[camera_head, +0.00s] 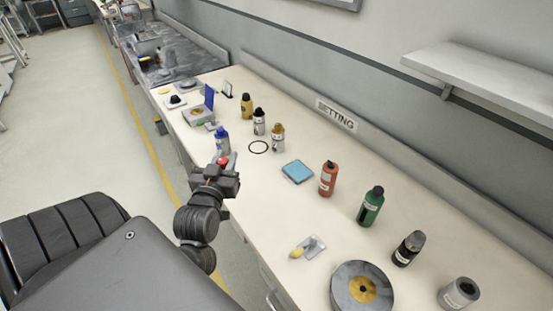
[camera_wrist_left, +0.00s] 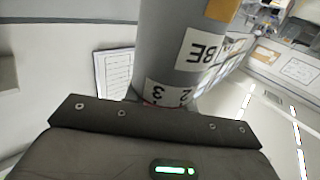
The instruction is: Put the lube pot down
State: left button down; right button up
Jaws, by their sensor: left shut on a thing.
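The lube pot (camera_wrist_left: 178,55) fills the middle of the left wrist view as a grey cylinder. Its white label ends in "BE", a lower label carries digits, and an orange patch shows near the top. My left gripper (camera_head: 226,165) is shut on it, above the near edge of the bench. In the head view the gripper largely hides the pot, and a small red part shows at the jaws. A thin black ring (camera_head: 258,147) lies on the bench beyond the gripper to the right, with nothing inside it. My right gripper is not in view.
A blue bottle (camera_head: 221,139) stands just behind the gripper. White-and-black (camera_head: 259,122), white-and-orange (camera_head: 278,138) and yellow (camera_head: 246,106) bottles stand around the ring. A blue pad (camera_head: 297,172), red bottle (camera_head: 328,179) and green bottle (camera_head: 370,207) are to the right. Bench between gripper and pad is clear.

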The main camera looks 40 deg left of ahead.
pick_arm(q)
jog(key=w+d+f+b, duration=0.3)
jog(key=w+f+b, duration=0.2)
jog(key=w+f, duration=0.7)
jog(key=shift+w+d+f, duration=0.15)
jog(key=shift+w+f, duration=0.1)
jog(key=shift+f, duration=0.05)
jog(key=shift+f, duration=0.1)
jog(key=c, duration=1.1)
grip_release()
jog(key=shift+c, duration=0.2)
